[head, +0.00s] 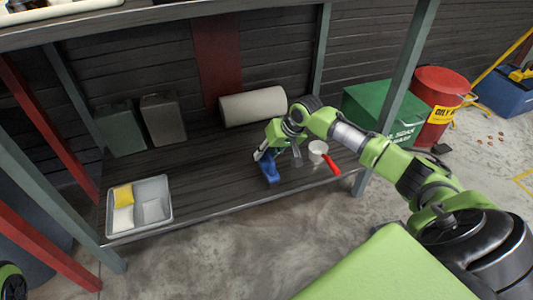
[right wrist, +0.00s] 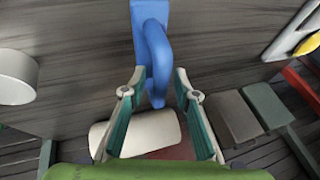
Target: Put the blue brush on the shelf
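The blue brush (head: 269,168) is at the lower wooden shelf (head: 215,185), near its front edge, with its blue handle up. I cannot tell for sure whether its base touches the boards. My right gripper (head: 278,154) is around the top of the brush. In the right wrist view, the curved blue handle of the brush (right wrist: 157,62) lies between the two fingertips of my right gripper (right wrist: 159,74). The fingers are apart, with a gap on each side of the handle.
A white cup with a red handle (head: 317,148) is right of the brush. A grey tray with yellow and white items (head: 112,232) sits at the shelf's left end. Posts and an upper shelf frame the space.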

